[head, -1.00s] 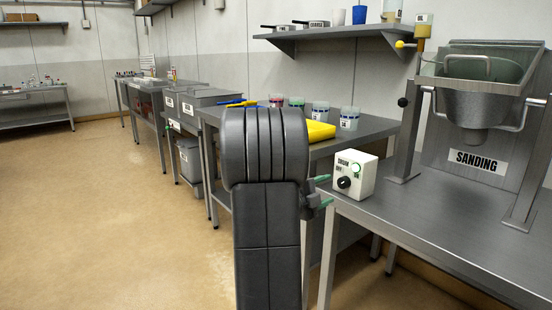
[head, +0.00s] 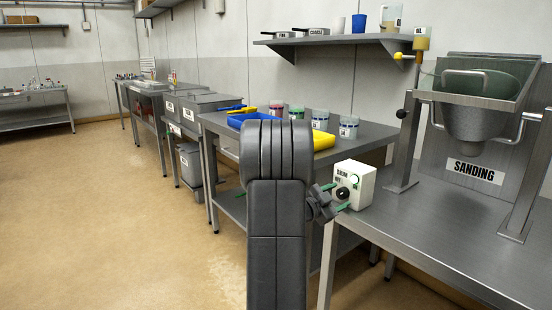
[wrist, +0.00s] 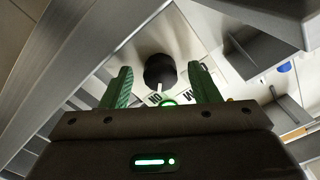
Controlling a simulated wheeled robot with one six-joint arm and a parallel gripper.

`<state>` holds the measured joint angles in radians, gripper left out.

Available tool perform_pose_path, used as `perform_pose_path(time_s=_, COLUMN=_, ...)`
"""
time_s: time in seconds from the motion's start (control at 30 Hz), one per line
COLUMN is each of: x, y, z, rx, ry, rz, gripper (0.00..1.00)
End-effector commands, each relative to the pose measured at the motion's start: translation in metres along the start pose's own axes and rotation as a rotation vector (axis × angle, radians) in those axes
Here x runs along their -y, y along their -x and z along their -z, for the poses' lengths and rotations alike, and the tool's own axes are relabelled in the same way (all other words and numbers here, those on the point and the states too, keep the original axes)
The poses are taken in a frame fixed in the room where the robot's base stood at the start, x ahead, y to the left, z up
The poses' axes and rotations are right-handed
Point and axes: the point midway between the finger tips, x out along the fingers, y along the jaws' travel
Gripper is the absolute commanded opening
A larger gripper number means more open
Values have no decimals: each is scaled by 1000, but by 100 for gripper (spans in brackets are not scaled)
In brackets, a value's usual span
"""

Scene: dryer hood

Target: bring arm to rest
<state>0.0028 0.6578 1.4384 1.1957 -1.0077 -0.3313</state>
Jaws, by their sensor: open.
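My gripper (head: 336,197) is in front of the white control box (head: 365,190), with its green fingertips pointing at the box's front face. The box reads "DRUM" and has a black knob (head: 343,193) and a green round light (head: 354,180). In the wrist view, my gripper (wrist: 160,72) is open. The black knob (wrist: 160,69) shows between the two fingers, with a gap on each side. How far the fingertips are from the box face is hard to tell. My dark arm stands upright in the middle of the head view.
The box stands on the left end of a metal table (head: 450,235) with the "SANDING" hopper (head: 478,120). The floor (head: 100,220) at left is clear.

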Motion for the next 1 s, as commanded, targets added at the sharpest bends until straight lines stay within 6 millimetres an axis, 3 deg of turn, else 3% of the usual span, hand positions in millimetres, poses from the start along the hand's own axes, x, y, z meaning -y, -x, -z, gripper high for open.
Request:
perform_pose_path(time_s=0.7, x=-2, y=0, z=2, rx=0, ry=653, rz=0, gripper=55)
perform_pose_path(time_s=1.0, x=-3, y=0, z=1, rx=1, ry=831, rz=0, gripper=55)
